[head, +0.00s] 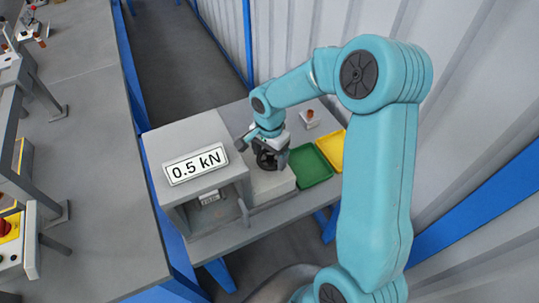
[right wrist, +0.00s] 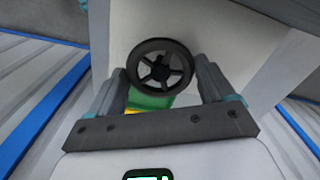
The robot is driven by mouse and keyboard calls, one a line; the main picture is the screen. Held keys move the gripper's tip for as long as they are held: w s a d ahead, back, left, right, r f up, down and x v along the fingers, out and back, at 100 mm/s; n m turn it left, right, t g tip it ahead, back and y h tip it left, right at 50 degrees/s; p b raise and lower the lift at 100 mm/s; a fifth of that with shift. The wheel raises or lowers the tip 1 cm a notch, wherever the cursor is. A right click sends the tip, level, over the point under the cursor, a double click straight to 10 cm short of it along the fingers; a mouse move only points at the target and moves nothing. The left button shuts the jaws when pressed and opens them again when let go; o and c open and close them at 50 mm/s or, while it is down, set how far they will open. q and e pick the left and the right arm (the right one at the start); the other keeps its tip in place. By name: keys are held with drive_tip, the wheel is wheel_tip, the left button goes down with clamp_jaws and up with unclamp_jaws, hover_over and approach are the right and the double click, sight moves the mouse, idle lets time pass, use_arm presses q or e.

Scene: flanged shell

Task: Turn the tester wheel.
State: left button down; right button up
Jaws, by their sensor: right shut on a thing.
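The tester (head: 190,140) is a grey box with a sign (head: 197,163) reading 0.5 kN and an open chamber at its front. The black spoked tester wheel (head: 265,160) is at the tester's right side, partly hidden by my gripper. In the right wrist view the wheel (right wrist: 160,66) faces the camera, with its rim between the fingers. My right gripper (head: 271,145) reaches down from above and is shut on the wheel. Its two fingers (right wrist: 160,75) stand at either side of the rim. A small labelled piece (head: 209,197) sits inside the chamber. My left gripper is not in view.
A green tray (head: 307,178) and a yellow tray (head: 337,143) lie right of the wheel. A small block with a reddish-brown top (head: 309,116) stands behind them. A long grey bench (head: 90,150) is at left, with a red knob (head: 8,228) on a panel. A corrugated wall rises at right.

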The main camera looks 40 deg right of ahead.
drive_tip(key=n+b, duration=0.1)
drive_tip(key=n, duration=0.1)
drive_tip(key=shift+f+n, duration=0.1)
drive_tip(key=shift+n, duration=0.3)
drive_tip(key=n+b, duration=0.1)
drive_tip(key=n, duration=0.2)
drive_tip(key=shift+s+n, duration=0.1)
drive_tip(key=shift+n, duration=0.2)
drive_tip(key=n+b, duration=0.1)
drive_tip(key=n, duration=0.1)
drive_tip(key=shift+d+n, duration=0.1)
drive_tip(key=shift+n, duration=0.2)
drive_tip(key=n, duration=0.3)
drive_tip(key=shift+n, duration=0.3)
drive_tip(key=n, duration=0.3)
drive_tip(key=shift+n, duration=0.4)
drive_tip(key=n, duration=0.3)
drive_tip(key=shift+d+n, duration=0.1)
drive_tip(key=shift+n, duration=0.2)
drive_tip(key=n, duration=0.3)
drive_tip(key=shift+n+p, duration=0.55)
drive_tip(key=shift+n, duration=1.55)
